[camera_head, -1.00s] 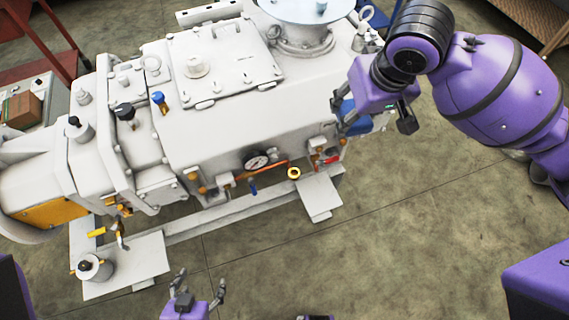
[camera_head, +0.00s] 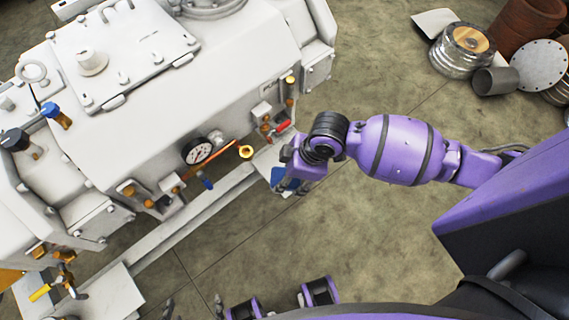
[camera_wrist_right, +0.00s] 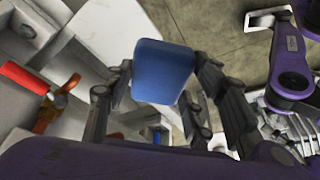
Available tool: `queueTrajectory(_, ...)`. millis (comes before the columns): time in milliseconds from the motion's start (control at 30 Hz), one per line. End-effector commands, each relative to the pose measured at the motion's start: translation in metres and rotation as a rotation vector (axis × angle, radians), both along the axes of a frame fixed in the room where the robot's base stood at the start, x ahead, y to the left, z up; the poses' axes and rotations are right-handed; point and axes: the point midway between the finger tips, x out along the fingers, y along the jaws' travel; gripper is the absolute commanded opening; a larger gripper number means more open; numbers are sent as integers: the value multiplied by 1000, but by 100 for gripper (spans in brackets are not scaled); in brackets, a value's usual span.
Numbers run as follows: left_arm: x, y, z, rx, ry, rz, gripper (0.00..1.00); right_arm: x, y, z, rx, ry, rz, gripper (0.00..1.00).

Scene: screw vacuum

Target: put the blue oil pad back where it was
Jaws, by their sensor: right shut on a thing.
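The blue oil pad (camera_head: 279,178) is a small rounded block, partly hidden by my right gripper (camera_head: 288,184) in the head view. In the right wrist view the pad (camera_wrist_right: 163,70) sits between the fingers of the right gripper (camera_wrist_right: 165,98), which is shut on it. It is held in the air beside the front right corner of the white vacuum machine (camera_head: 190,95). My left gripper (camera_head: 193,305) is at the bottom edge of the head view, its fingertips apart and nothing seen between them.
A pressure gauge (camera_head: 198,152), a copper pipe and a red-handled valve (camera_head: 283,125) stick out from the machine's front. Metal cylinders and a round plate (camera_head: 541,64) lie at the upper right. The floor (camera_head: 350,230) right of the machine is clear.

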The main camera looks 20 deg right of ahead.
Motion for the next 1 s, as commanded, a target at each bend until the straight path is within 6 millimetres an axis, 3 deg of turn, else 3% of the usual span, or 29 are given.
queueTrajectory(133,-4,0,-8,0,12,0,76,38,-8,-18,-1,0,-3,25)
queueTrajectory(400,-13,-1,-21,-1,34,0,76,71,-16,-64,1,4,-3,25)
queueTrajectory(567,-13,-2,-22,-2,34,-1,76,80,-17,-72,2,2,-1,25)
queueTrajectory(800,-15,-3,-27,-4,36,-2,76,82,-18,-103,1,4,-2,25)
queueTrajectory(1000,-14,-3,-26,-5,35,-2,76,83,-18,-106,0,1,0,25)
